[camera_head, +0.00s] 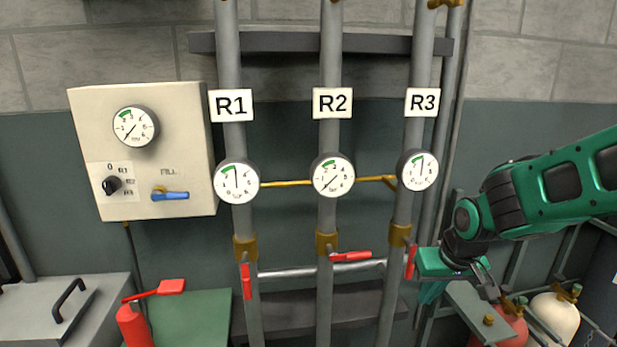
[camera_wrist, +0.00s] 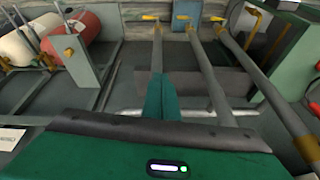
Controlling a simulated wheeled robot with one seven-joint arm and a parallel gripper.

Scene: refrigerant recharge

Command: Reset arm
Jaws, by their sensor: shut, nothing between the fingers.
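My gripper (camera_head: 430,292) is at the lower right of the head view, at the end of my green arm, beside the R3 pipe and its red valve handle (camera_head: 410,262). I cannot tell whether it touches that handle. In the wrist view my gripper's green fingers (camera_wrist: 160,97) are together with nothing between them. They point toward the lower pipes.
Pipes R1 (camera_head: 231,105), R2 (camera_head: 332,102) and R3 (camera_head: 422,102) carry gauges. R1's red handle (camera_head: 246,281) is vertical; R2's (camera_head: 351,256) is horizontal. A control box (camera_head: 85,130) hangs left. Red and cream cylinders (camera_head: 556,318) stand lower right.

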